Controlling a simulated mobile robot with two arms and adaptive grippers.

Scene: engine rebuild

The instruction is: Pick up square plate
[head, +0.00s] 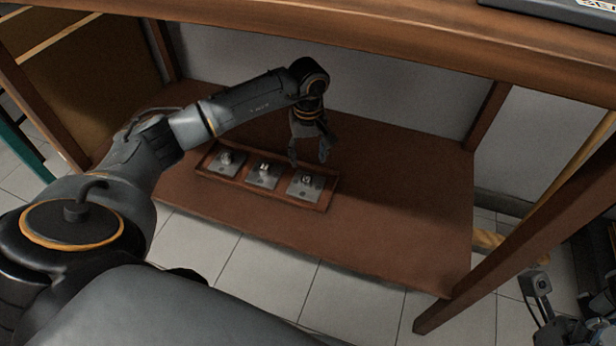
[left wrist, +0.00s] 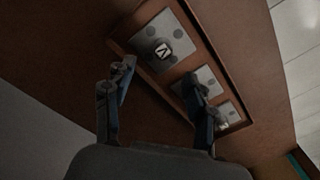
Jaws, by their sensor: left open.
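Three grey square plates lie in a row in a shallow brown tray (head: 252,187) on the low shelf. The left plate (head: 227,163), the middle plate (head: 263,175) and the right plate (head: 306,186) each have a small raised piece on top. My left gripper (head: 309,160) is open and empty, above the back edge of the tray near the right plate. In the left wrist view, the right plate (left wrist: 180,30) shows beyond the open fingers (left wrist: 155,85). One finger partly hides the middle plate (left wrist: 208,76). Parts at the head view's lower right corner may be my right arm; its fingertips are not clear.
The brown shelf board (head: 400,210) is bare to the right of the tray. A wooden tabletop (head: 400,45) overhangs it. Wooden posts (head: 488,115) stand at the sides, and a pale wall closes the back.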

